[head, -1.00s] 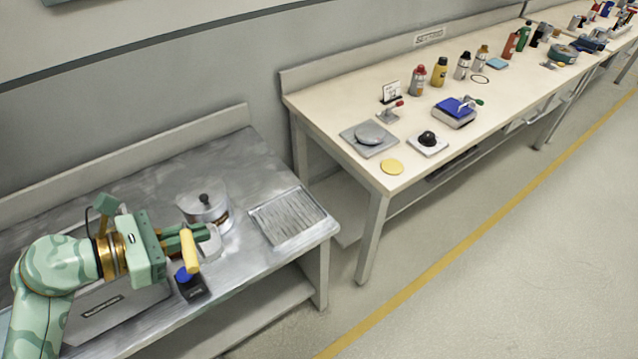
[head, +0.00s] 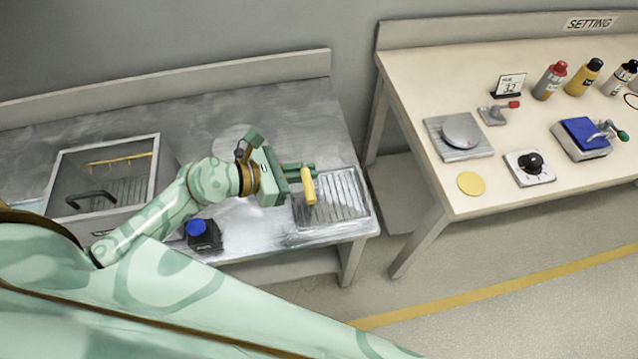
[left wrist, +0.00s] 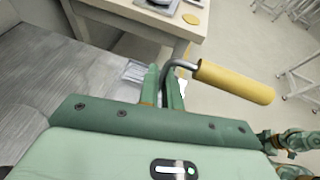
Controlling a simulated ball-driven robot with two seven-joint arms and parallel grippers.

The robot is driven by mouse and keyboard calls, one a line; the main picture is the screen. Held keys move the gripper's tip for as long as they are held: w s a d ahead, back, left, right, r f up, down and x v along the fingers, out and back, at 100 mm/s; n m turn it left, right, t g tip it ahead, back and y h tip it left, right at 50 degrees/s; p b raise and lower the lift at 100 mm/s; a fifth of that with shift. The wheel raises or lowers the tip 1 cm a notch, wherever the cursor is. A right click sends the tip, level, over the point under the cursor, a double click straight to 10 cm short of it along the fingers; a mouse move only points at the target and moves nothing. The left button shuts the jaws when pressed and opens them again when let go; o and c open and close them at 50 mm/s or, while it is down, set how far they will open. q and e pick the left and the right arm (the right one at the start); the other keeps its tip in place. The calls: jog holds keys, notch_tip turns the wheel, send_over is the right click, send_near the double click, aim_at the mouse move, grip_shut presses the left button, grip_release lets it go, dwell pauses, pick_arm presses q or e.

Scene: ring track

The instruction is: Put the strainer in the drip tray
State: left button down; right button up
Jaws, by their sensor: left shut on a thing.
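The strainer shows by its yellow handle (head: 308,186), which also stands out in the left wrist view (left wrist: 234,82) with a bent metal rod at its end. My left gripper (head: 305,172) is shut on the strainer near that rod; in the left wrist view its fingers (left wrist: 163,88) close around the metal. The strainer's bowl is not clearly visible. The drip tray (head: 345,195) is a ribbed metal tray at the right end of the metal bench. The gripper and handle are over its left part; I cannot tell their height.
On the metal bench (head: 290,92), a glass-topped box (head: 105,180) stands left and a black box with a blue button (head: 204,236) near the front. A pale round thing (head: 233,135) is partly behind my wrist. A gap separates the beige table (head: 425,95) with bottles and devices.

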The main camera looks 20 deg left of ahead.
aim_at(319, 183)
pick_arm(q)
jog(key=f, duration=0.1)
jog(key=w+d+f, duration=0.1)
jog(key=w+f+b, duration=0.1)
jog(key=shift+d+f, duration=0.15)
jog(key=shift+d, duration=0.1)
jog(key=shift+w+d+f+b, duration=0.15)
jog(key=shift+f+b, duration=0.35)
jog(key=shift+f, duration=0.45)
jog(key=shift+w+d+f+b, duration=0.1)
jog(key=shift+f+b, duration=0.4)
jog(key=shift+f, duration=0.45)
jog(key=shift+f, duration=0.15)
jog(key=c, duration=1.6)
grip_release()
jog(key=shift+a+r, duration=0.1)
jog(key=shift+r, duration=0.15)
jog(key=p+v, duration=0.1)
jog(key=v, duration=1.1)
jog(key=shift+s+f, duration=0.1)
jog(key=shift+f, duration=0.1)
